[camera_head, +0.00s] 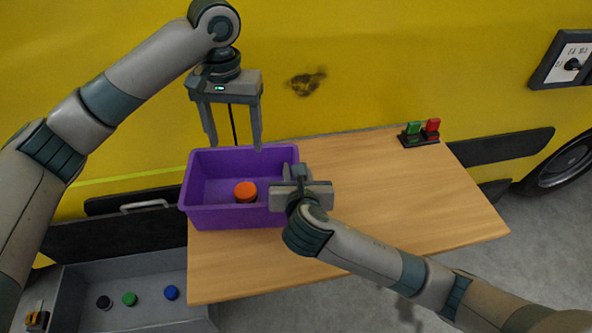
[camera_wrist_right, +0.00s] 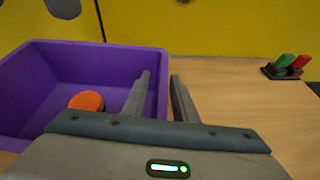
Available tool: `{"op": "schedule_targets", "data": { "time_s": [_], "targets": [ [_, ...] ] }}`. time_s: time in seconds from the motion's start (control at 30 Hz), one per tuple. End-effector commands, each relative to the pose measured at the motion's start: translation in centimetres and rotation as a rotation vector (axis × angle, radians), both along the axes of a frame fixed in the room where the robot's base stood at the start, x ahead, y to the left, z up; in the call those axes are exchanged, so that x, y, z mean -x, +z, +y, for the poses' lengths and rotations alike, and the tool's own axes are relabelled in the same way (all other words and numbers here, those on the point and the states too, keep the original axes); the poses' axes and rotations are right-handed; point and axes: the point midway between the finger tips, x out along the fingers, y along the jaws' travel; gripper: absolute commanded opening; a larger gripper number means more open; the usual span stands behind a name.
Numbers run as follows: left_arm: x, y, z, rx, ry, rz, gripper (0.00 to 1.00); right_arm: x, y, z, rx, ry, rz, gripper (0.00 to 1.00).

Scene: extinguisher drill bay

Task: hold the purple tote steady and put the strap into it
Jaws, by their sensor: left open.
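The purple tote (camera_head: 240,217) stands upright at the left end of the wooden table. A round orange piece (camera_head: 245,190) lies on its floor, perhaps the rolled strap; it also shows in the right wrist view (camera_wrist_right: 86,101). No other strap is clearly in sight. My left gripper (camera_head: 235,145) is open and empty over the tote's back part, above and behind the orange piece.
The wooden table (camera_head: 400,200) is clear right of the tote, except a dark holder with green and red pieces (camera_head: 420,138) at the back. A grey open bin (camera_head: 125,265) below left holds black, green and blue round pieces. A yellow vehicle (camera_head: 370,70) stands behind.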

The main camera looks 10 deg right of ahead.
Motion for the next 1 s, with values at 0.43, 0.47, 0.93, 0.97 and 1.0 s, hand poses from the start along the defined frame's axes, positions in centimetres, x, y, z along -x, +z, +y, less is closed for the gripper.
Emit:
{"op": "schedule_targets", "data": {
  "time_s": [0.43, 0.47, 0.93, 0.97, 1.0],
  "targets": [
    [0.0, 0.0, 0.0, 0.000, 0.000, 0.000, 0.66, 1.8, 0.7, 0.1, -0.002, 0.001, 0.000, 0.26],
    [0.0, 0.0, 0.0, 0.000, 0.000, 0.000, 0.66, 2.2, 0.8, 0.1, -0.002, 0.002, 0.001, 0.26],
    [0.0, 0.0, 0.0, 0.000, 0.000, 0.000, 0.66, 9.4, 3.9, 0.4, -0.003, 0.002, 0.000, 0.26],
    [0.0, 0.0, 0.0, 0.000, 0.000, 0.000, 0.66, 9.7, 4.0, 0.4, -0.002, 0.002, 0.000, 0.26],
    [0.0, 0.0, 0.0, 0.000, 0.000, 0.000, 0.66, 10.0, 4.2, 0.4, -0.002, 0.001, 0.000, 0.26]
  ]
}}
